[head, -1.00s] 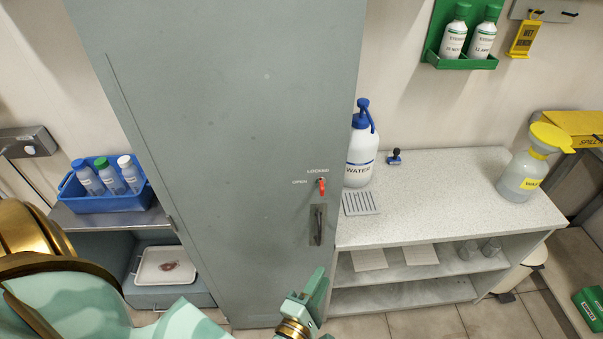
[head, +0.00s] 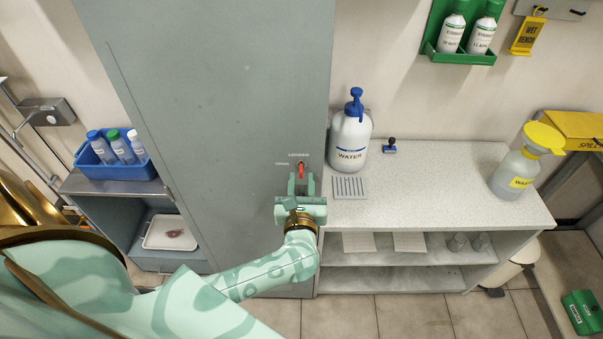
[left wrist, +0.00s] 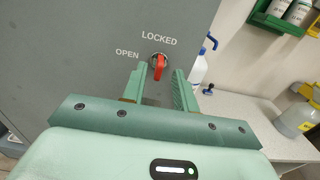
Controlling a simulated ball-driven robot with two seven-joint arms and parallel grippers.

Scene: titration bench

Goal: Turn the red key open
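The red key (head: 301,170) sits in the lock on the front of the tall grey cabinet (head: 215,110). In the left wrist view the red key (left wrist: 159,68) hangs from a round metal lock, below the word LOCKED and to the right of OPEN. Its handle points about straight down. My left gripper (head: 301,182) is just below and in front of the key. In the left wrist view my left gripper (left wrist: 160,76) is open, its two green fingers on either side of the key with gaps showing. The cabinet handle is hidden behind my gripper. My right gripper is not in view.
A white bench (head: 430,190) stands right of the cabinet, with a water bottle (head: 350,138), a grey grate (head: 350,188) and a yellow-topped waste bottle (head: 515,172). A blue bottle carrier (head: 108,172) stands left on a shelf.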

